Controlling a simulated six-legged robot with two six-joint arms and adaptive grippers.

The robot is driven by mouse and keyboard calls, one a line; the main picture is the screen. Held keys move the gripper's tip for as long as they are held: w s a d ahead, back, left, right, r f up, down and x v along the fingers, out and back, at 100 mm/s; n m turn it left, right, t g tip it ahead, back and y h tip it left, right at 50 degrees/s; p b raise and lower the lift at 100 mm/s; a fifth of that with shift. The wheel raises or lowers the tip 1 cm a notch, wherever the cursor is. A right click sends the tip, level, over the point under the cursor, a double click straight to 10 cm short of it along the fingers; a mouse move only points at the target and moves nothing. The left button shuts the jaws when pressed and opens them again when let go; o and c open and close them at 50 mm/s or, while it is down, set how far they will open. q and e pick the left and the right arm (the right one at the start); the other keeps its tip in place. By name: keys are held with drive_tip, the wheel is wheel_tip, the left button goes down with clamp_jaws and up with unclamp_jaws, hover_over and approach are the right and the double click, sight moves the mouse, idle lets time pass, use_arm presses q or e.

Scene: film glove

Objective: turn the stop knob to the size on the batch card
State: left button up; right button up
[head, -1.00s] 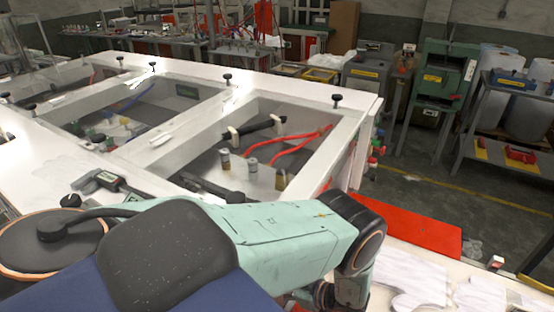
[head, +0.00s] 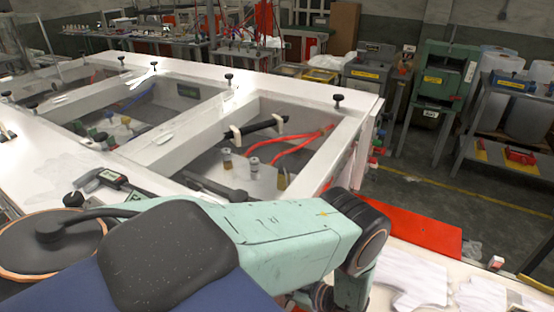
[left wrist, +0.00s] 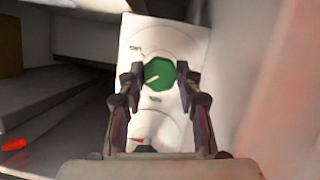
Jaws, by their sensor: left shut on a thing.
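A green knob (left wrist: 158,75) with a white pointer line sits on a white plate (left wrist: 180,38) in the left wrist view. Its pointer slants toward the lower left. My left gripper (left wrist: 160,80) has one finger on each side of the knob and is shut on it. A second dial (left wrist: 160,128) with a red mark lies lower on the plate, partly hidden by my gripper. The printed marks are too blurred to read. In the head view my left arm crosses the foreground and its gripper is hidden. I cannot make out a batch card. My right gripper is not in view.
A white bench frame (head: 330,150) with sunken bays fills the left and middle of the head view. A caliper (head: 112,180) lies on it. White gloves (head: 410,280) and a red sheet (head: 420,228) lie at right. Open floor lies beyond.

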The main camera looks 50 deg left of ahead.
use_arm(q)
drive_tip(key=o, duration=1.2)
drive_tip(key=shift+c, duration=0.2)
drive_tip(key=v, duration=1.2)
